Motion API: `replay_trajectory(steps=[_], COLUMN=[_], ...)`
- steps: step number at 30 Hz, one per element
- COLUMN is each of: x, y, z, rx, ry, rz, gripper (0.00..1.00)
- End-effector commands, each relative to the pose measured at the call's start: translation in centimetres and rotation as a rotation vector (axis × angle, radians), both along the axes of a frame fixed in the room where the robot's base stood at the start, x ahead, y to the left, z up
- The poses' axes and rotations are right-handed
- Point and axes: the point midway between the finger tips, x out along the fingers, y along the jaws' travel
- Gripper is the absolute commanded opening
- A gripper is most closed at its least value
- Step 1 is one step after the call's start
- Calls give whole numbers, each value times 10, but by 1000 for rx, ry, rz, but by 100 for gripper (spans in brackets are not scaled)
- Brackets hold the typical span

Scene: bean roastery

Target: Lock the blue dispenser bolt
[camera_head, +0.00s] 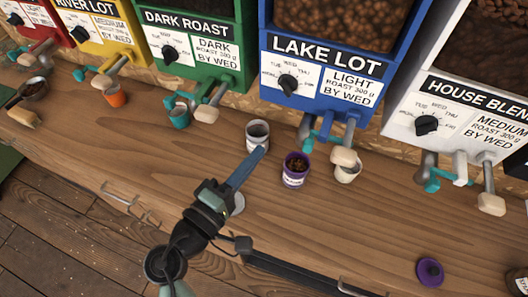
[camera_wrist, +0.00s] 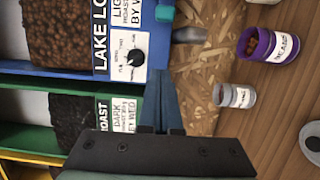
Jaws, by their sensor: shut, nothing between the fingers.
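The blue dispenser (camera_head: 312,47), labelled LAKE LOT, hangs on the back board right of centre; its black dial (camera_head: 289,84) is on the front. Below it are grey rods, a teal piece (camera_head: 325,132) and a pale wooden handle (camera_head: 343,157). I cannot tell the bolt's position. In the wrist view the blue dispenser (camera_wrist: 88,70) is at upper left, with a grey rounded part (camera_wrist: 188,34) beside it. My gripper (camera_head: 260,152) is shut and empty, its tips by the grey cup below and left of these parts. Its blue fingers (camera_wrist: 161,88) point toward the dispenser.
Green (camera_head: 200,40) and white (camera_head: 440,105) dispensers flank the blue one. The counter's right middle is clear.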

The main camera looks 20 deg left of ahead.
Motion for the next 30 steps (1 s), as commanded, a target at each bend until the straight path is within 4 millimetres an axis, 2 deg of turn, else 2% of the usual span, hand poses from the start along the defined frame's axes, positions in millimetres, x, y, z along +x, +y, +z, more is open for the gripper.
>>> replay_trajectory(steps=[1, 4, 10, 15, 30], x=[-12, -31, -56, -62, -62], y=[3, 8, 16, 17, 17], z=[-5, -4, -2, 0, 0], rx=[0, 0, -1, 0, 0], ry=[1, 1, 0, 0, 0], rz=[1, 0, -1, -3, -3], gripper=[0, 0, 0, 0, 0])
